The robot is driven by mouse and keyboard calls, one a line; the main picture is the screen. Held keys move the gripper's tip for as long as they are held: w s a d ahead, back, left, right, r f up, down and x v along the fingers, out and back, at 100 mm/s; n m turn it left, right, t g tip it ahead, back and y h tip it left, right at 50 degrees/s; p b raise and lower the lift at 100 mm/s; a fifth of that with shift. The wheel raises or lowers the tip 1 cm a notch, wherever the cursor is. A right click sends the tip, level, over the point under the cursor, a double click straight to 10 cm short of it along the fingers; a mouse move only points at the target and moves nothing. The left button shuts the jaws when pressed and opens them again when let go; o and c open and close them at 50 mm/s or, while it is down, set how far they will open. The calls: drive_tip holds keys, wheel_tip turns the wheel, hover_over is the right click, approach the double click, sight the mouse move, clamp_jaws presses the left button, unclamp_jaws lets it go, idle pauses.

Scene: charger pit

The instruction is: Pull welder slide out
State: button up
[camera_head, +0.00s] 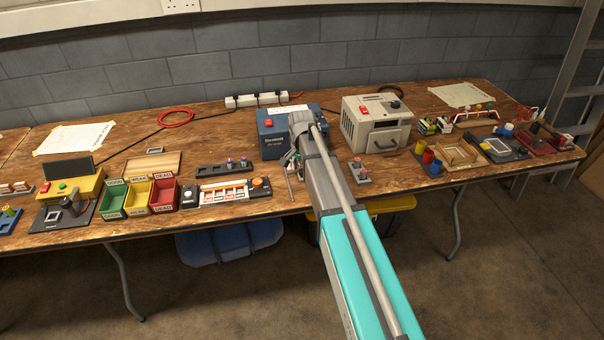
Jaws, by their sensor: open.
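No label marks the welder or its slide clearly at this size. A blue box (270,137) with pale lettering stands at the back middle of the bench; my arm hides its right front. A yellow unit (84,188) with red and green buttons stands at the left, with a dark plate (54,217) in front carrying a black part and a small pale frame. I cannot tell which holds the slide. My gripper (290,168) is open over the bench in front of the blue box. My arm hides part of it, and I see nothing held.
Green, yellow and red bins (163,196) and a button panel (234,193) lie left of my gripper. A small button block (359,172) and a beige box with a handle (375,124) stand to the right. Small fixtures crowd the bench's right end.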

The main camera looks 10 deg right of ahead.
drive_tip(key=shift+f, duration=0.15)
clamp_jaws()
idle(0.4)
